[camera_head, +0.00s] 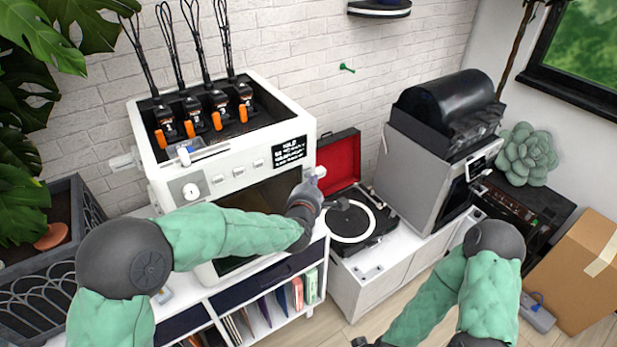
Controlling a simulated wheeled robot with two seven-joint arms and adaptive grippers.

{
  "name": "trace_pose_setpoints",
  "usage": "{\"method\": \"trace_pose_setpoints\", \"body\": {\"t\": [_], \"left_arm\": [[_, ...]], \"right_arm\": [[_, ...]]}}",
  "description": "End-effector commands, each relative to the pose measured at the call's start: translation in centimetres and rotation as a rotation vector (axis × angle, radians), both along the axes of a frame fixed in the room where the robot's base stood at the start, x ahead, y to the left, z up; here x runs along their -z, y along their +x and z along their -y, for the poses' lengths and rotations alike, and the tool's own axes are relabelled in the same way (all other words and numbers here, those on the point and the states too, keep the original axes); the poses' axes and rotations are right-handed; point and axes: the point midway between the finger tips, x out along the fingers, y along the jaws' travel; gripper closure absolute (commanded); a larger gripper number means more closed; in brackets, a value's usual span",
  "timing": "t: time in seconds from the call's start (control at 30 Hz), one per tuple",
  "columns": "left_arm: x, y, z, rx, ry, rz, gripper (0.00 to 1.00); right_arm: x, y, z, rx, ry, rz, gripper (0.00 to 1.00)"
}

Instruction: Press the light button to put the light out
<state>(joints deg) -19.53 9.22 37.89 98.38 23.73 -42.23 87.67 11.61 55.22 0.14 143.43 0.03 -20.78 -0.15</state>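A white machine (222,165) stands on the low cabinet. Its front panel has a round knob (191,191), a row of small light-coloured buttons (238,171) and a black display with white text (289,152). No label readable here tells which is the light button. My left gripper (315,182) is at the panel's right end, below the display, close to a small white part (318,172). Whether it touches that part I cannot tell, nor whether its fingers are shut. My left forearm hides part of the dark front window. My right gripper (362,343) barely shows at the bottom edge.
A record player (353,218) with a red-lined lid stands right of the machine, near a grey machine (420,165). Cables with orange plugs (201,122) rise from the white machine's top. A cardboard box (580,270) is at far right. Floor shows between cabinet and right arm.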

Motion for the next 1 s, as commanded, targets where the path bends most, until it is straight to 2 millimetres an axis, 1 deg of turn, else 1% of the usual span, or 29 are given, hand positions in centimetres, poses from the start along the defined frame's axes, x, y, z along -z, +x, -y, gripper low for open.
{"method": "trace_pose_setpoints", "body": {"t": [0.43,1.0], "left_arm": [[-0.1,-0.6,0.5,0.001,-0.001,0.001,1.00],[-0.1,-4.5,3.3,0.002,-0.001,0.001,1.00]], "right_arm": [[0.2,0.0,0.0,0.000,0.000,0.000,0.44],[0.2,0.0,0.0,0.000,0.000,0.000,0.44]]}}
